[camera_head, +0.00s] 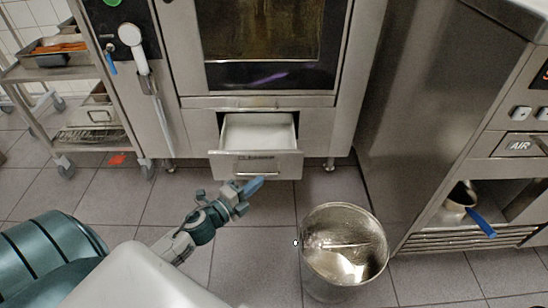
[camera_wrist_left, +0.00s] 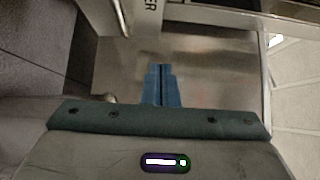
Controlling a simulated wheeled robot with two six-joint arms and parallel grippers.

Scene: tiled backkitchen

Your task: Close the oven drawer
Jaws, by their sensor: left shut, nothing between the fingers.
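The oven drawer (camera_head: 256,165) is pulled out below the oven, and its white inside (camera_head: 258,132) shows from above. My left gripper (camera_head: 254,185) is shut and empty, with its blue fingers just in front of the lower edge of the drawer front. In the left wrist view the shut blue fingers (camera_wrist_left: 162,84) point at a brushed metal surface. I cannot tell whether they touch the drawer. The right gripper does not show.
A metal bucket (camera_head: 343,250) stands on the tiled floor right of the drawer. A wheeled rack (camera_head: 75,75) stands at the left. A steel unit (camera_head: 430,120) stands at the right. Bare floor lies between drawer and bucket.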

